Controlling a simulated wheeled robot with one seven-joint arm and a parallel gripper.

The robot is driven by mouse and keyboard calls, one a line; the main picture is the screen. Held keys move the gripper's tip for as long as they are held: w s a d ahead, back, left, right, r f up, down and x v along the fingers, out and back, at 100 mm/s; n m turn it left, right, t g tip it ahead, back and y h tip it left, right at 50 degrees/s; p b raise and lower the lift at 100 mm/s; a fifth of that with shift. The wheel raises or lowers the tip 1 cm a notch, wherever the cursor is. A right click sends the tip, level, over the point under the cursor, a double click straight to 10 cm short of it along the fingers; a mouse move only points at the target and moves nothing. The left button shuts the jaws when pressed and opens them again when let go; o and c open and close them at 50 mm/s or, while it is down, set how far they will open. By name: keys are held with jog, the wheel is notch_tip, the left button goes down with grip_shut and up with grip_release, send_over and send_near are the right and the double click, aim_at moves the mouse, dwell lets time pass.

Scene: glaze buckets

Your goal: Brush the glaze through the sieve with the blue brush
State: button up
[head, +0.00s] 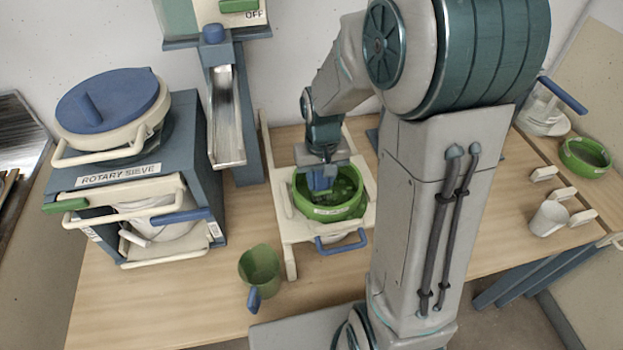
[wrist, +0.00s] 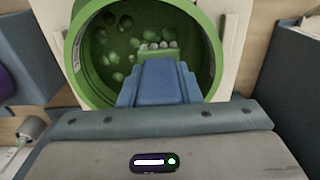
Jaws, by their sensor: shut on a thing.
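The green sieve (head: 349,207) sits over a pale bucket (head: 352,237) with a blue handle, in a cream frame on the table. It fills the upper wrist view (wrist: 76,62), with several pale green lumps lying in the dark green inside. My gripper (head: 321,172) points down over the sieve and is shut on the blue brush (wrist: 160,68). The brush's head, with a row of pale tufts, is inside the sieve's rim. I cannot tell whether the bristles touch the mesh.
A rotary sieve cabinet (head: 207,150) with a blue-lidded pot stands left, beside a metal chute (head: 227,115). A green jug (head: 260,265) stands at the front left. At the right are a white cup (head: 548,218) and a green bowl (head: 585,157).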

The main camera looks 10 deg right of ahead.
aim_at(341, 192)
jog(key=shift+s+d+f, duration=0.15)
jog(key=shift+d, duration=1.2)
jog(key=shift+s+d+f, duration=0.1)
jog(key=shift+d+f, duration=0.05)
jog(key=shift+d, duration=1.15)
jog(key=shift+a, duration=0.1)
jog(key=shift+w+a, duration=0.25)
jog(key=shift+a, duration=1.5)
jog(key=shift+w+a, duration=0.2)
jog(key=shift+a, duration=1.55)
jog(key=shift+d, duration=1.85)
